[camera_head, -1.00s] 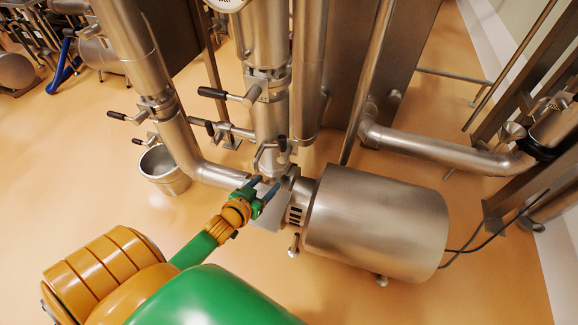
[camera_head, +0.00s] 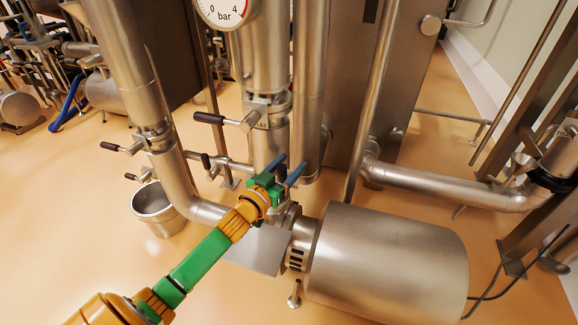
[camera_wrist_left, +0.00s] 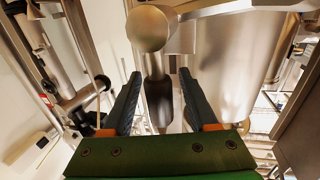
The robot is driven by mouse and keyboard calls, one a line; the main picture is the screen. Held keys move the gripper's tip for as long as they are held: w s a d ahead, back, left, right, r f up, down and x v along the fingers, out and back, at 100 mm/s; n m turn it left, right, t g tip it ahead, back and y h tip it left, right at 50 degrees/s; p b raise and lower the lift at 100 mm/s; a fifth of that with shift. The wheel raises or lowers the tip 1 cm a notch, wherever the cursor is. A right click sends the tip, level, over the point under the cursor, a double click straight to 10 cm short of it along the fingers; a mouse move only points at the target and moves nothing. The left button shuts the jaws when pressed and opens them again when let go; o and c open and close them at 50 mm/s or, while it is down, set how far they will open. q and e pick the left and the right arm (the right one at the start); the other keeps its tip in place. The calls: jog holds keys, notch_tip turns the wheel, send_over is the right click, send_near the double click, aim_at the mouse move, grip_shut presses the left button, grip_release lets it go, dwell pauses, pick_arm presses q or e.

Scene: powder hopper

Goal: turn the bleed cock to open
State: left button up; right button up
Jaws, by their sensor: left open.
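In the left wrist view a cock with a round metal hub (camera_wrist_left: 150,28) and a dark handle (camera_wrist_left: 158,103) stands between my fingers. No label on it is readable, so I cannot confirm that it is the bleed cock. My left gripper (camera_head: 290,167) has blue fingers and a green body. It is open, and the left wrist view shows its fingers (camera_wrist_left: 158,77) apart on either side of the dark handle. I cannot tell if they touch it. In the head view my gripper hides this cock. My right gripper is not in view.
A black-handled valve (camera_head: 228,120) sits on the vertical pipe above left of my gripper. Another black-handled lever (camera_head: 122,149) is on the slanted pipe. A metal bucket (camera_head: 158,208) stands left, a motor cylinder (camera_head: 385,262) lies right, and a pressure gauge (camera_head: 226,12) hangs above.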

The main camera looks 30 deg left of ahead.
pick_arm(q)
grip_shut()
dwell(1.3)
